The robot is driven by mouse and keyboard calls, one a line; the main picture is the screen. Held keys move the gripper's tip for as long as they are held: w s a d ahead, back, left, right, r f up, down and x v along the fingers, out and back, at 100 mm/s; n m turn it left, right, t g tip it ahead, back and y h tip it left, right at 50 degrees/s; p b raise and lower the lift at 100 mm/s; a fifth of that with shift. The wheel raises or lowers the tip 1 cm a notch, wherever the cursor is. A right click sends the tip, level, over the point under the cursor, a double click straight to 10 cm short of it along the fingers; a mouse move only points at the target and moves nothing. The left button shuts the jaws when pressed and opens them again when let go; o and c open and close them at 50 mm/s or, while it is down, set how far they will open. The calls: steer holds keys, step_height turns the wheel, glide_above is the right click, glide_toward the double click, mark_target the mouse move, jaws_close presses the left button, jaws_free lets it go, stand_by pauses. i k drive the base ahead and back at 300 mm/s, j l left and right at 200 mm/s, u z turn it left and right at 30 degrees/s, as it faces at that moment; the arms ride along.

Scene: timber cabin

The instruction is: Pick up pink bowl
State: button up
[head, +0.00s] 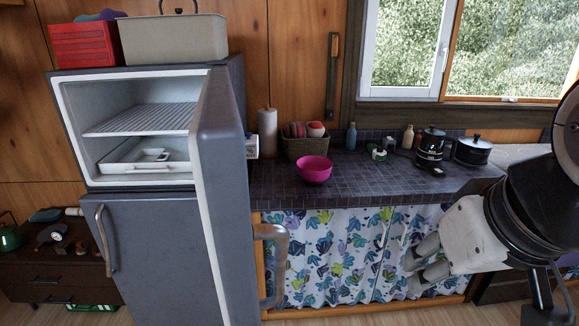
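The pink bowl (314,172) stands upright on the dark tiled counter (270,188), near its left end and in front of a wicker basket. Its inside looks empty. My gripper (412,274) is at the lower right, in front of the floral curtain below the counter. It is well to the right of the bowl, lower than it and apart from it. Its two fingers point left with a gap between them, and nothing shows between them.
The fridge (150,240) stands left of the counter, its upper door (222,190) open toward me. The wicker basket (305,147) and paper towel roll (267,132) stand behind the bowl. A black kettle (430,147) and pot (473,151) stand farther right. The counter right of the bowl has bare room.

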mark_target(314, 169)
steer(key=i+l, duration=0.15)
steer(key=l, duration=0.25)
steer(key=i+l, duration=0.1)
steer(key=l, duration=0.35)
steer(key=i+l, duration=0.2)
steer(key=i, duration=0.15)
steer(key=i+l, duration=0.2)
steer(key=i, duration=0.15)
steer(key=i+j, duration=1.15)
steer(key=j, duration=0.1)
